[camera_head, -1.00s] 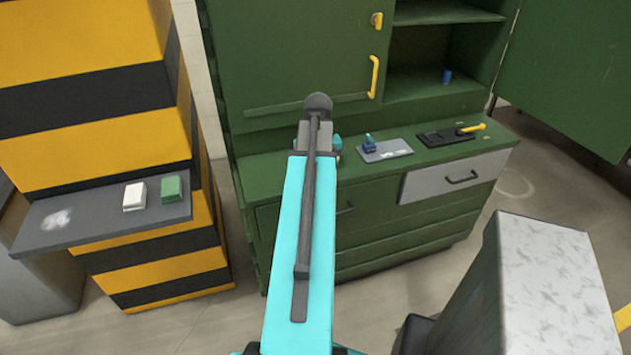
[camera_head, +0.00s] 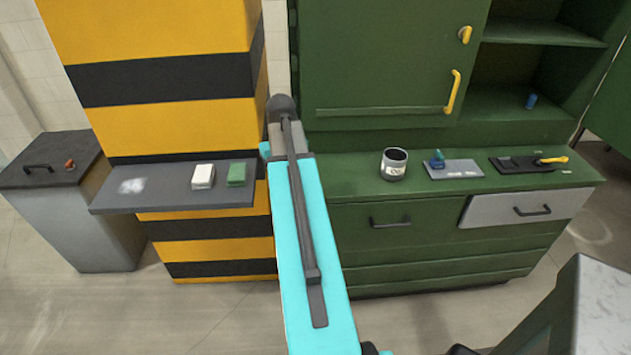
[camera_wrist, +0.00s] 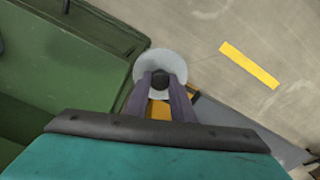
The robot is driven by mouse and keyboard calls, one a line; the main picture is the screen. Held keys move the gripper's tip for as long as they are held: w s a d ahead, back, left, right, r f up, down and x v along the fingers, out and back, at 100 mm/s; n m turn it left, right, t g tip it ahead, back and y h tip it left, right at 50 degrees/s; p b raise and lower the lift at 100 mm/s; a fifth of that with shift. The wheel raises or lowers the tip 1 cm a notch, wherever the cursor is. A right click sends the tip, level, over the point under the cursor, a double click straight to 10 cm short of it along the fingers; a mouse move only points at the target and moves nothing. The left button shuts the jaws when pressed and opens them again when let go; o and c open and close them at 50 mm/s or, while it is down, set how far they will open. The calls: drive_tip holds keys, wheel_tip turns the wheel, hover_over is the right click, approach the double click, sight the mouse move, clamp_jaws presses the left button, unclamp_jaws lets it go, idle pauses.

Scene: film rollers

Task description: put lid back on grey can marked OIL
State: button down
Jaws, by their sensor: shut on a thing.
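The grey can (camera_head: 394,168) stands upright on the green cabinet's counter, right of my arm. Its top is open and dark inside, and its front has a label with small dark lettering. In the wrist view my gripper (camera_wrist: 160,84) is shut on the dark knob of a round pale grey lid (camera_wrist: 148,65). The lid hangs clear of the counter, apart from the can. In the head view my arm hides the gripper and lid.
The green counter (camera_head: 350,188) holds a grey mat (camera_head: 462,171) with a blue item and a black tray (camera_head: 512,165) with a yellow-handled tool. At left, a dark shelf (camera_head: 108,198) bears a white block (camera_head: 203,176) and a green block (camera_head: 236,174). A grey bin (camera_head: 82,225) stands far left.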

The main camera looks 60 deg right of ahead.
drive_tip(key=w+a+r+n, duration=0.1)
drive_tip(key=w+a+n, duration=0.2)
drive_tip(key=w+a, duration=0.6)
drive_tip(key=w+a+n, duration=0.2)
drive_tip(key=w+a, duration=0.4)
drive_tip(key=a, duration=0.6)
drive_tip(key=w+a+n, duration=0.2)
drive_tip(key=a+n, duration=0.1)
drive_tip(key=a, duration=0.8)
drive_tip(key=w+a+r+n, duration=0.1)
drive_tip(key=w+a+n, duration=0.1)
drive_tip(key=a, duration=0.9)
drive_tip(key=shift+w+a+r+n, duration=0.2)
drive_tip(key=shift+n, duration=0.7)
